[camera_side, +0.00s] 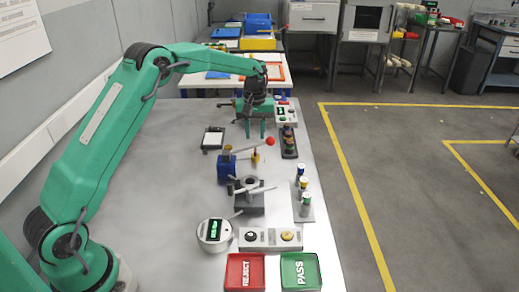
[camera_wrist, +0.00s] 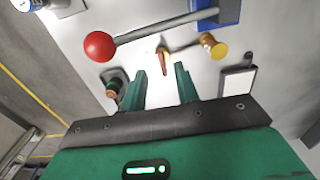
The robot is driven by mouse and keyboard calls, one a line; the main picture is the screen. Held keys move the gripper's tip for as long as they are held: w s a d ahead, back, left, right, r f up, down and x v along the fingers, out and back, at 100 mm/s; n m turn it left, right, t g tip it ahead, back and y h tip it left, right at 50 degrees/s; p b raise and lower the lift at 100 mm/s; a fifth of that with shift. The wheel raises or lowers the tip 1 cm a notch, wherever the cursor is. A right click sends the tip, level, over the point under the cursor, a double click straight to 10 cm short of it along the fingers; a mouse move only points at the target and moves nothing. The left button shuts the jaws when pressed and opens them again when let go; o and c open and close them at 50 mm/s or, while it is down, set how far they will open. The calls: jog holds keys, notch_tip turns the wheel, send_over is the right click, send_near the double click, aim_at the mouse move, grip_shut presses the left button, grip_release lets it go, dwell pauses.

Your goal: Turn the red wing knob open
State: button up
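A small red wing knob with a yellow part (camera_wrist: 162,57) shows in the wrist view, just beyond and between my fingertips. In the side view it is a small upright yellow piece with a red top (camera_side: 255,155), beside the blue valve block. My gripper (camera_side: 255,134) points down above and behind it in the side view. In the wrist view my gripper (camera_wrist: 160,72) has its two green fingers apart with nothing between them. The fingers do not appear to touch the knob.
A lever with a red ball (camera_wrist: 99,46) lies close by and comes off the blue block (camera_side: 227,167). A brass cap (camera_wrist: 212,45) is right of the knob. A black rack (camera_side: 289,152) and a dark-framed pad (camera_side: 212,138) flank the area.

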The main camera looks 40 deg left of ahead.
aim_at(255, 152)
jog(key=shift+f, duration=3.5)
jog(key=shift+c, duration=0.2)
grip_shut()
